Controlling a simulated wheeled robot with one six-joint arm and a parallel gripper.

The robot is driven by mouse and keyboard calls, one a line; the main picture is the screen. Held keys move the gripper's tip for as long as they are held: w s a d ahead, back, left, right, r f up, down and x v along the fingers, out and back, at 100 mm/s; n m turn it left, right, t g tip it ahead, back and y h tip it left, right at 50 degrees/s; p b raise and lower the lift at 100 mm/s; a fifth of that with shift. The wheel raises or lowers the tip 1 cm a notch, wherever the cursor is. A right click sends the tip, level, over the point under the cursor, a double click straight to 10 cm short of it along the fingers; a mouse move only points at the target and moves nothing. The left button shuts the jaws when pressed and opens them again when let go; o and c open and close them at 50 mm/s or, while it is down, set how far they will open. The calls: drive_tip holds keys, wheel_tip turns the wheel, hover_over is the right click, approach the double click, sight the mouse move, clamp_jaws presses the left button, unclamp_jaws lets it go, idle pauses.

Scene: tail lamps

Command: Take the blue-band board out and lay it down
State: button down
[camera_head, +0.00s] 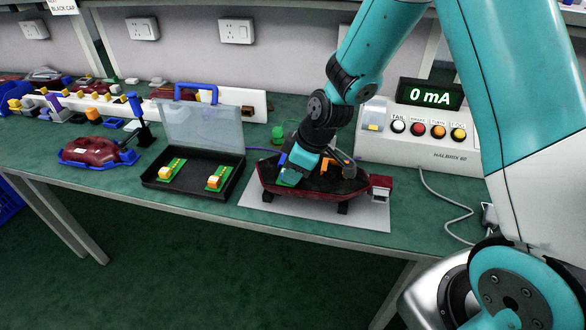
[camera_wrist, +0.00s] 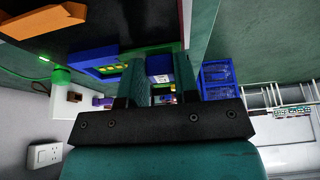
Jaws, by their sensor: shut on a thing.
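The dark red tail lamp housing (camera_head: 335,198) lies on a pale grey mat (camera_head: 262,214), its open side up. My gripper (camera_head: 291,178) reaches down into its left part. In the wrist view my gripper (camera_wrist: 157,66) has its two fingers close together at the blue-band board (camera_wrist: 98,64), a green-edged piece with blue and yellow parts. The gripper is shut on this board; the grip itself is partly hidden. I cannot tell whether the board is clear of the housing.
A black box (camera_head: 200,194) with a raised clear lid holds two green boards (camera_head: 172,169), left of the housing. A tester (camera_head: 430,145) reading 0 mA stands behind right. Another red lamp (camera_head: 95,151) sits on a blue holder further left.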

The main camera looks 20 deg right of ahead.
drive_tip(key=shift+s+a, duration=0.8)
drive_tip(key=shift+s, duration=0.3)
drive_tip(key=shift+s+a, duration=0.7)
drive_tip(key=shift+s, duration=0.25)
drive_tip(key=shift+s+a, duration=0.65)
drive_tip(key=shift+s, duration=0.25)
